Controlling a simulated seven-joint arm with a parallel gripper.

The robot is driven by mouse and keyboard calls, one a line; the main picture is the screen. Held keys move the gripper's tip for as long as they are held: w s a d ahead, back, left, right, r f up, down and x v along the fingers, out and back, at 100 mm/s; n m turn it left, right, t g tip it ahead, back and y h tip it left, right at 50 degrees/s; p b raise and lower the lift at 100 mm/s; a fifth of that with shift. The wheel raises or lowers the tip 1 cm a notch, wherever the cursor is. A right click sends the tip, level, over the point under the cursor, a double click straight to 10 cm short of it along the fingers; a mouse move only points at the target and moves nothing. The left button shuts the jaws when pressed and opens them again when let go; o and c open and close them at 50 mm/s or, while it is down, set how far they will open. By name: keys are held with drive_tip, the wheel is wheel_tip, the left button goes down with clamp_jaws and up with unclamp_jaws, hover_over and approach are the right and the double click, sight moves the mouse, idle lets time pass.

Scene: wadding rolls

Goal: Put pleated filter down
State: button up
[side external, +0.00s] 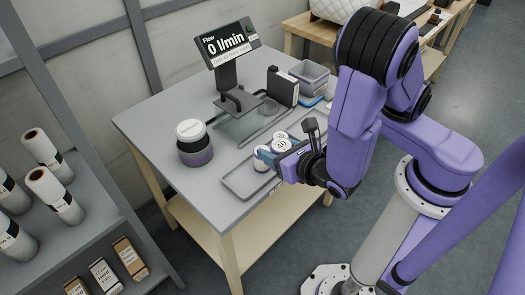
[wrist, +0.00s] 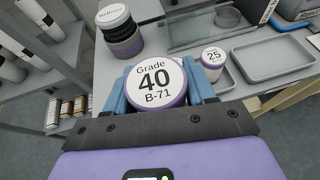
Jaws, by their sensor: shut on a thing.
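The pleated filter (wrist: 154,88) is a short round piece with a white top reading "Grade 40 B-71" and a purple rim. My gripper (wrist: 156,78) is shut on it, with a blue finger on each side. In the side external view my gripper (side external: 275,154) is low over the front right part of the grey table, near a shallow tray (side external: 240,185). My fingers and arm partly cover the filter there, and I cannot tell whether its underside touches anything. A smaller white-topped piece marked "25" (wrist: 213,57) stands just right of the held filter in the wrist view.
A dark jar with a white lid (side external: 190,130) stands left on the table. A flow display (side external: 228,42) reading "0 l/min" and a black box (side external: 282,87) stand at the back. A grey tray (wrist: 272,60) lies right of the "25" piece. Shelves with rolls (side external: 40,147) stand left.

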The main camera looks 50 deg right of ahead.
drive_tip(key=shift+s+d+r, duration=0.85)
drive_tip(key=shift+s, duration=0.85)
drive_tip(key=w+d, duration=0.2)
drive_tip(key=w, duration=0.1)
drive_tip(key=w+d, duration=0.2)
drive_tip(key=w, duration=0.1)
drive_tip(key=w+d, duration=0.3)
drive_tip(key=w, duration=0.1)
drive_tip(key=w+d, duration=0.5)
drive_tip(key=d, duration=0.8)
drive_tip(key=x, duration=0.5)
drive_tip(key=f+x, duration=0.1)
drive_tip(key=x, duration=0.4)
drive_tip(key=s+f+x, duration=0.1)
drive_tip(key=x, duration=0.4)
drive_tip(key=shift+w+a+f, duration=0.15)
drive_tip(key=shift+w+f, duration=0.6)
drive_tip(key=shift+f, duration=1.55)
drive_tip(key=shift+f, duration=0.3)
